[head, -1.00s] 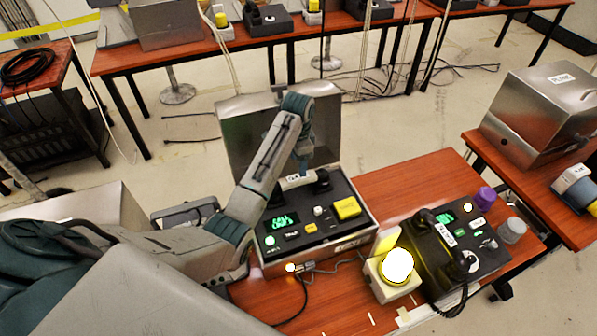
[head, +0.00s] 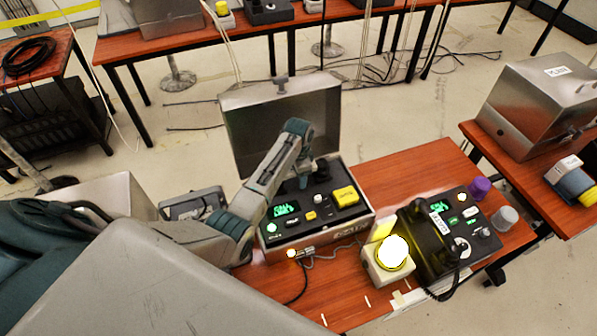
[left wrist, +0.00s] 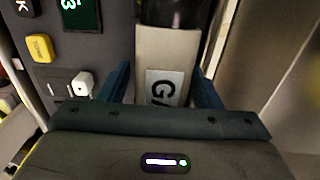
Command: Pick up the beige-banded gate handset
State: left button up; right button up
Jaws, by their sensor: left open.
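The gate handset lies at the back of the dark panel in the open metal case (head: 362,218). My left gripper (head: 303,183) is over the handset. It is open, with one blue finger on each side of the handset in the left wrist view (left wrist: 163,88). I cannot tell whether the fingers touch it. My right gripper is out of view.
The raised case lid (head: 275,120) stands close behind my left gripper. To the right are a lit lamp (head: 392,252) and a second phone with a black handset (head: 427,240), beside purple (head: 480,188) and grey (head: 505,218) caps. Bare table (head: 410,175) lies behind that phone.

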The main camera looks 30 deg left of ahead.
pick_arm(q)
jog(key=c, duration=1.2)
jog(key=shift+r, duration=0.15)
